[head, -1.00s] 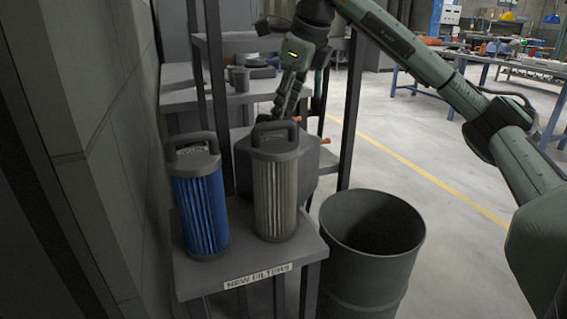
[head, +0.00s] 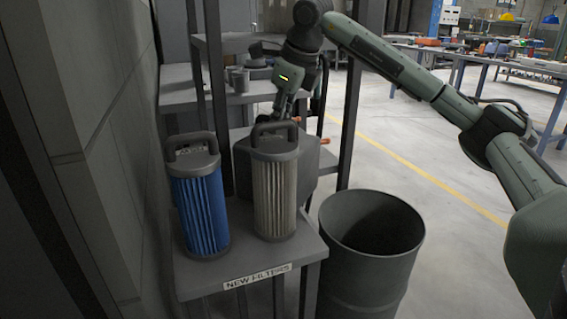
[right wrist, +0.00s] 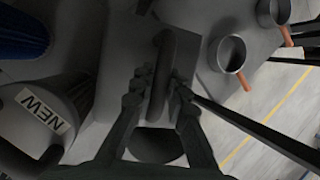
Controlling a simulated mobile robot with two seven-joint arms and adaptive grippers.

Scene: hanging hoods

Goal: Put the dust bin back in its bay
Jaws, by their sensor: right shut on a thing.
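The dust bin appears to be the grey, angular box (head: 308,172) behind the filters on the stand in the head view. Its front is partly hidden by the pale filter. In the right wrist view a dark bar handle (right wrist: 160,75) lies between the fingers of my right gripper (right wrist: 159,92), which is shut on it. In the head view the right gripper (head: 281,108) is just above the box, its fingertips partly hidden behind the pale filter's handle. I cannot tell whether the box is lifted. My left gripper is not in view.
A blue filter (head: 201,212) and a pale filter (head: 275,195) stand on a shelf labelled NEW FILTERS (head: 257,276). An open drum (head: 372,300) stands to the right. Dark frame posts (head: 351,110) rise behind. Round collars with orange levers (right wrist: 230,53) are close by. Floor at right is clear.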

